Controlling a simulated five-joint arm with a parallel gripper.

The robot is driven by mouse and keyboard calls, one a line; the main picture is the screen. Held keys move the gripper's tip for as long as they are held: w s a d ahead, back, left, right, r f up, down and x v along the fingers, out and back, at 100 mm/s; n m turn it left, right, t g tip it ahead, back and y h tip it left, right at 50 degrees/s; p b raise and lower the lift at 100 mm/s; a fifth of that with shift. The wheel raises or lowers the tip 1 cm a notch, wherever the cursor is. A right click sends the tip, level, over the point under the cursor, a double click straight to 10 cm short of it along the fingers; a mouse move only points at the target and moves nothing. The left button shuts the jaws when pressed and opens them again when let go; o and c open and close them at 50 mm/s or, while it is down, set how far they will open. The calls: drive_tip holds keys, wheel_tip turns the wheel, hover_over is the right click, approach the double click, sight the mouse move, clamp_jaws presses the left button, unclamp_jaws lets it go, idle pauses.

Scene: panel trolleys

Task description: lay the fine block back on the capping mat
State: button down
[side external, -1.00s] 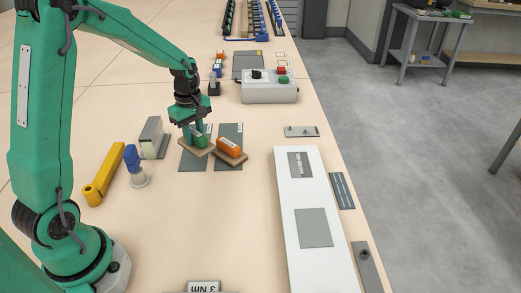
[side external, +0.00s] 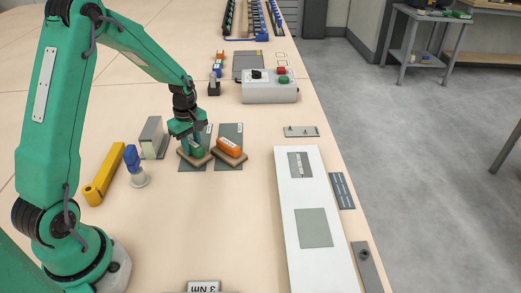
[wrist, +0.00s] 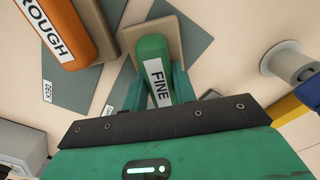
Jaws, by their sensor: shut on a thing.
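The fine block (wrist: 153,46), green with a white FINE label and a tan sole, is between the fingers of my gripper (wrist: 160,88). In the side view my gripper (side external: 191,143) points down, shut on the fine block (side external: 197,153). The block is over the left grey-green mat (side external: 184,166); I cannot tell whether its sole touches it. This mat's label (wrist: 107,110) is unreadable in the wrist view. The orange rough block (side external: 229,147) is beside it on the right mat (side external: 230,131), whose label reads DECK in the wrist view (wrist: 47,92).
A white panel (side external: 292,205) lies to the right. A control box (side external: 269,93) stands behind.

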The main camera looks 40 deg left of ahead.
sight(191, 143)
drive_tip(key=shift+f, duration=0.15)
drive_tip(key=c, duration=1.1)
unclamp_jaws()
wheel_tip(191, 143, up, 12)
drive_tip(key=shift+r, duration=0.15)
drive_tip(key=shift+d+r, duration=0.1)
